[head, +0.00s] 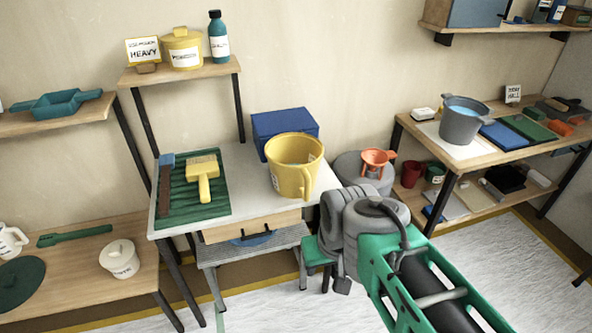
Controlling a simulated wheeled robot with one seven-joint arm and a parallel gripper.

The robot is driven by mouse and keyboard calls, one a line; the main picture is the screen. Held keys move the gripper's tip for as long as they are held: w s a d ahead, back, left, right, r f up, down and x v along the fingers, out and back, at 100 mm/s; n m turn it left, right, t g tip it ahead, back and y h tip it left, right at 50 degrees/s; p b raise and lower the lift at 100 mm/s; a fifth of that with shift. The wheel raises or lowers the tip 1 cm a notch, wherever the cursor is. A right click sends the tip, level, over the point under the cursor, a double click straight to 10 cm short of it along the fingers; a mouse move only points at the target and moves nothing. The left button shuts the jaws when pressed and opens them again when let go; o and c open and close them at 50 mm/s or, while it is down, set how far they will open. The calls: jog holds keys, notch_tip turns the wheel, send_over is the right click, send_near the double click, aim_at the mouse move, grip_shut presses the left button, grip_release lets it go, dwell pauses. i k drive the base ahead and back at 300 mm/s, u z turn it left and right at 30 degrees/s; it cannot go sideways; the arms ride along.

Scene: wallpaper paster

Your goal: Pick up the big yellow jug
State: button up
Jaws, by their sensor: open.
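The big yellow jug (284,180) stands upright on the white-topped table, near its right end. Its mouth is open upward, its handle is on the right side facing me, and a white label shows low on its left. Something pale shows inside it, too unclear to name. My gripper (334,281) points down to the right of the table's front edge, lower in the picture than the jug and apart from it. It is open, and nothing shows between its fingers. My wrist partly hides it.
A blue box (284,127) stands close behind the jug. A green ribbed tray (180,209) with a yellow brush (203,172) lies to the left. A lidded yellow pot (182,48) is on the shelf above. An orange funnel (377,158) sits right of the table.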

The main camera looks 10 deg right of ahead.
aim_at(294, 158)
jog(key=z, duration=0.55)
jog(key=k, duration=0.65)
jog(key=u, duration=0.25)
jog(key=i, duration=1.05)
jog(key=u, duration=1.6)
jog(key=i, duration=0.35)
jog(key=u, duration=0.35)
